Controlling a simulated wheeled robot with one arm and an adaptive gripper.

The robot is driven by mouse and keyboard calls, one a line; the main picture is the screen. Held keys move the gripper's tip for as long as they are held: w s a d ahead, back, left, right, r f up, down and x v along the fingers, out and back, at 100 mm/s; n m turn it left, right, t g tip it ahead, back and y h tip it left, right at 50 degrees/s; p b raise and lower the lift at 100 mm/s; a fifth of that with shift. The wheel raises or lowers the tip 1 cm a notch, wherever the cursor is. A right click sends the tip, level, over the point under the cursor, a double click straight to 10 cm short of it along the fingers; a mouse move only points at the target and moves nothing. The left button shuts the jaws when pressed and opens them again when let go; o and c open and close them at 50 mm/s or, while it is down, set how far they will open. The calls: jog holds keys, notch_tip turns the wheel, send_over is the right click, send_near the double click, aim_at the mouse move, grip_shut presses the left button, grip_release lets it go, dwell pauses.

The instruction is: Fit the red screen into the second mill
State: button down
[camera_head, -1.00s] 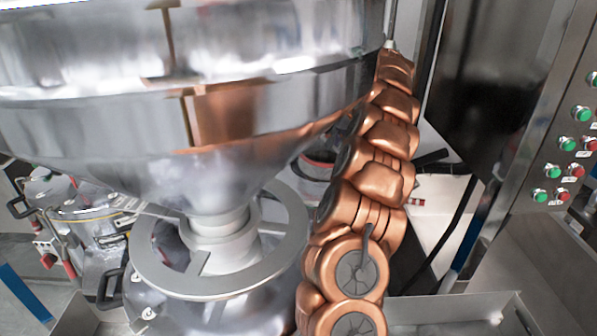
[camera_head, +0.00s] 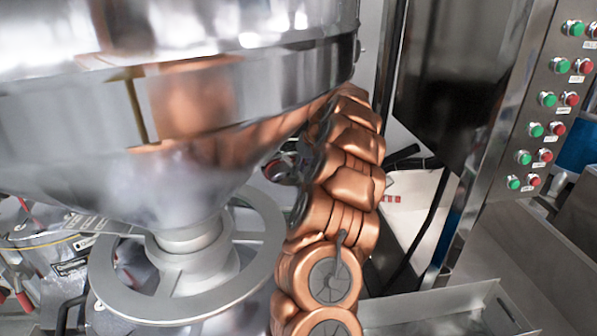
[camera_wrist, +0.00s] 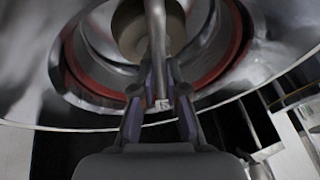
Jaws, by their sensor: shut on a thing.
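In the wrist view my gripper (camera_wrist: 159,98) is shut on a narrow upright metal bar (camera_wrist: 156,45) with a small pale label at its lower end. A red ring (camera_wrist: 84,84), likely the rim of the red screen, curves behind the fingers inside a round metal opening. I cannot tell whether the bar belongs to this ring, or whether the ring is seated. In the head view my gripper (camera_head: 288,165) is a dark, partly hidden shape beyond the hopper (camera_head: 200,110). Which machine is the second mill is unclear.
The big steel hopper stands over a flat grey ring (camera_head: 120,295) close to my arm's left. A machine with red-handled clamps (camera_head: 50,250) is at the left. A button panel (camera_head: 548,125) is at the right, with a metal tray (camera_head: 440,310) at the lower right.

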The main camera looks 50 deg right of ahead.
jog(key=c, duration=1.2)
grip_release()
jog(key=shift+a+f, duration=0.1)
jog(key=shift+f, duration=0.05)
jog(key=b+v, duration=0.2)
jog(key=v, duration=1)
jog(key=shift+b, duration=0.4)
